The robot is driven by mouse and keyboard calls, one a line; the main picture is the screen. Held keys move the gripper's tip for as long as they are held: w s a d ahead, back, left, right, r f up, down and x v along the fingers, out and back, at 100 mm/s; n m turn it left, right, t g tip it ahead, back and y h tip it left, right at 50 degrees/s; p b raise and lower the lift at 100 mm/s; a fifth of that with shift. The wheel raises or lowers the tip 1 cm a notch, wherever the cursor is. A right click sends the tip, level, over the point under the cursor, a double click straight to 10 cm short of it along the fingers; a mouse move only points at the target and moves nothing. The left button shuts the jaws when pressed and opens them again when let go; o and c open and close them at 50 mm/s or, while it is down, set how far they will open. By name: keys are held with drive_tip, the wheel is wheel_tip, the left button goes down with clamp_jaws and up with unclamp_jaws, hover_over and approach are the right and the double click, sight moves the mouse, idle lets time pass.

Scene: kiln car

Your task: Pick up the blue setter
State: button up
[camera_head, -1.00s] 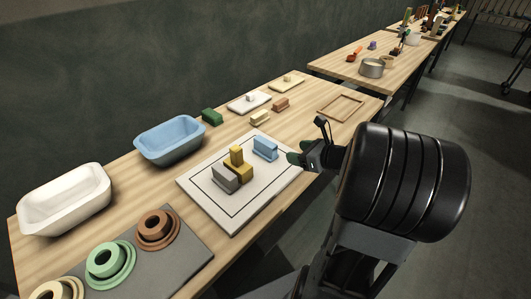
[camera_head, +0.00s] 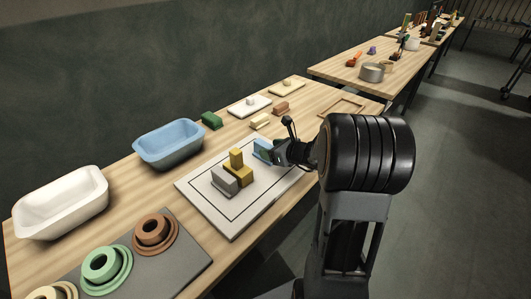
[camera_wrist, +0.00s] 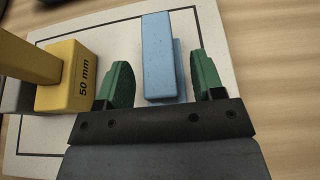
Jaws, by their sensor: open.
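The blue setter (camera_head: 262,151) stands on the white board (camera_head: 229,217) with a black outline, near its far right part. In the wrist view the blue setter (camera_wrist: 160,60) lies between and slightly beyond the two green finger pads. My gripper (camera_head: 272,153) is open, with one pad to each side of the setter; in the wrist view my gripper (camera_wrist: 160,82) shows a gap on the left, and the right pad is close to the setter. In the head view the gripper partly hides the setter.
A yellow block marked 50 mm (camera_wrist: 72,78) stands just left of the left pad. A grey block (camera_head: 224,180) and stacked yellow piece (camera_head: 236,158) are beside it. A blue tub (camera_head: 168,145), white tub (camera_head: 62,203) and green block (camera_head: 211,120) stand on the table.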

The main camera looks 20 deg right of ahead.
drive_tip(key=shift+w+a+f, duration=0.15)
drive_tip(key=shift+w+f, duration=0.05)
drive_tip(key=shift+w, duration=0.15)
drive_tip(key=shift+c, duration=0.4)
drive_tip(key=c, duration=1)
drive_tip(key=shift+r, duration=0.1)
drive_tip(key=shift+c, duration=0.2)
